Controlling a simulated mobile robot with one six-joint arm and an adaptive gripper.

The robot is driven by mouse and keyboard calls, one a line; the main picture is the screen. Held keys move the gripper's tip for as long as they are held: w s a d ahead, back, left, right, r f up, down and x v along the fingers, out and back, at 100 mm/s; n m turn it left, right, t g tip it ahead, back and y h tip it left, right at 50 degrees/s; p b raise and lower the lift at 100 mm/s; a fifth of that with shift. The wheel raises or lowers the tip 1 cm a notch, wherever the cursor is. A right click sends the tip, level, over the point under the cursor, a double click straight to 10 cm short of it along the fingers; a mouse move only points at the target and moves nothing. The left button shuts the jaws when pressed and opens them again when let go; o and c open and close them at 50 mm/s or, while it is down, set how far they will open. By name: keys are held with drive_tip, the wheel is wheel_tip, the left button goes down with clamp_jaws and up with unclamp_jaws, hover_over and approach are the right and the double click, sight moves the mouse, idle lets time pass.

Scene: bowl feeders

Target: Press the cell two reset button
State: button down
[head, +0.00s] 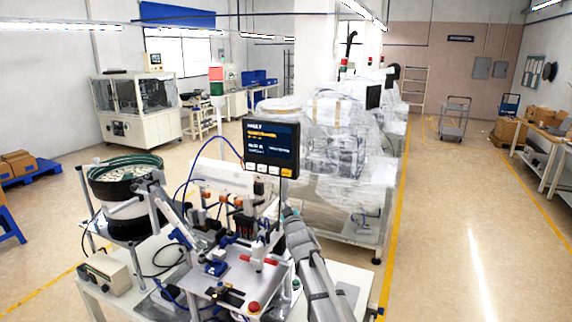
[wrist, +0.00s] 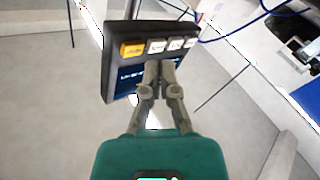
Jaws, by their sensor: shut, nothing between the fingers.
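A dark control panel (head: 270,143) stands on a post above the bowl feeder cell, its screen lit with text too small to read surely. Along its lower edge sit one orange button (head: 249,166) and several white buttons (head: 273,171). In the wrist view the panel (wrist: 112,65) appears turned over, with the orange button (wrist: 132,48) at the left and the white buttons (wrist: 156,46) beside it. My gripper (wrist: 160,67) is shut and empty, its tips in front of the screen close to the white buttons. I cannot tell whether they touch. The button labels are unreadable.
A bowl feeder (head: 125,172) stands left of the panel. A red mushroom button (head: 253,307) sits on the cell's front plate. Wrapped machines (head: 340,140) stand behind on the right.

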sight(283, 172)
drive_tip(key=a+r+n+t+y+p, duration=0.1)
drive_tip(key=a+r+n+y, duration=0.1)
drive_tip(key=a+r, duration=0.3)
drive_tip(key=shift+w+r+t+y+p, duration=0.3)
drive_tip(key=shift+r+y, duration=0.2)
drive_tip(key=shift+r, duration=0.35)
drive_tip(key=shift+w+d, duration=0.1)
drive_tip(key=shift+w, duration=0.05)
drive_tip(key=shift+w+d, duration=0.45)
drive_tip(key=shift+w, duration=0.85)
drive_tip(key=shift+w+d, duration=0.5)
drive_tip(key=shift+w, duration=0.85)
drive_tip(key=shift+w+d, duration=0.45)
drive_tip(key=shift+w, duration=0.85)
drive_tip(key=shift+w+d, duration=0.35)
drive_tip(key=shift+w, duration=0.5)
drive_tip(key=shift+s, duration=0.1)
drive_tip(key=shift+s+a, duration=0.3)
drive_tip(key=shift+s, duration=0.45)
drive_tip(key=shift+s, duration=0.1)
drive_tip(key=shift+s+a, duration=0.3)
drive_tip(key=shift+s, duration=0.45)
drive_tip(key=shift+s+a, duration=0.25)
drive_tip(key=shift+s, duration=0.55)
drive_tip(key=shift+s+a, duration=0.3)
drive_tip(key=shift+s, duration=0.45)
